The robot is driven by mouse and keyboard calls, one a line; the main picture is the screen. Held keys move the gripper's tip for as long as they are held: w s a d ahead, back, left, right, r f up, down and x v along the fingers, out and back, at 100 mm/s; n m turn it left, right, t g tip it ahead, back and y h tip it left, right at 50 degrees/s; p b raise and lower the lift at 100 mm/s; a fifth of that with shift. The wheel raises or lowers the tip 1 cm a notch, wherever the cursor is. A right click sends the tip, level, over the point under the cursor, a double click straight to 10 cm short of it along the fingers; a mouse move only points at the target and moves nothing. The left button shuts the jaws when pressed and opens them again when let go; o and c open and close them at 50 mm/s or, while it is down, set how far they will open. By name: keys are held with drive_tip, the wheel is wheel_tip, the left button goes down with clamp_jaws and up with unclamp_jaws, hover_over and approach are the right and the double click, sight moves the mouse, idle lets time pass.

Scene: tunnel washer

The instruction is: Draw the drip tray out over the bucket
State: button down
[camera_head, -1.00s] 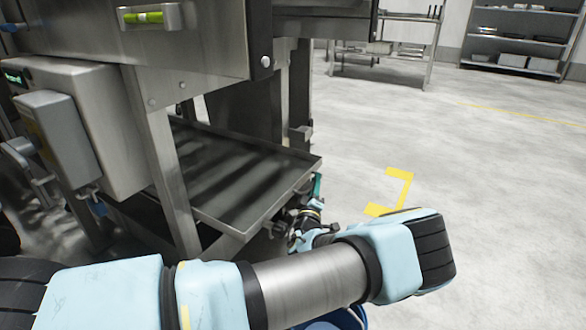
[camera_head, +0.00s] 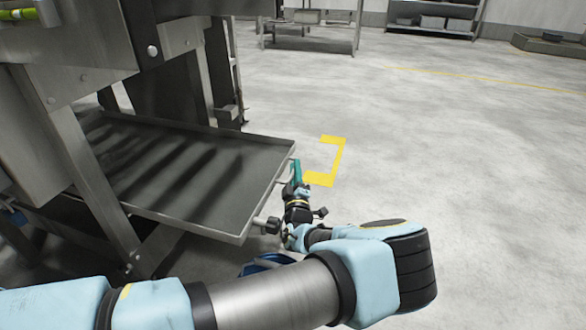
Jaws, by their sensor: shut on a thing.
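The drip tray (camera_head: 180,167) is a shallow dark metal pan with a raised rim. It sticks out to the right from under the steel machine frame. My gripper (camera_head: 293,180) is at the tray's right front edge, shut on the tray's teal handle (camera_head: 296,170); the fingertips are small and partly hidden. A blue bucket (camera_head: 262,264) shows only in part below the tray's near right corner, behind my arm. How far the tray overlaps the bucket cannot be told.
The machine's steel leg (camera_head: 100,205) stands at the left. Yellow corner tape (camera_head: 338,158) marks the floor beyond the handle. A rack (camera_head: 312,32) and shelves (camera_head: 435,18) stand far back. The floor at the right is clear.

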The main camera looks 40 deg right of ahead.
drive_tip(key=c, duration=0.9)
unclamp_jaws()
drive_tip(key=p+v, duration=0.2)
drive_tip(key=v, duration=0.8)
drive_tip(key=shift+s+a+f, duration=0.1)
drive_tip(key=shift+s+a, duration=0.15)
drive_tip(key=shift+a, duration=0.05)
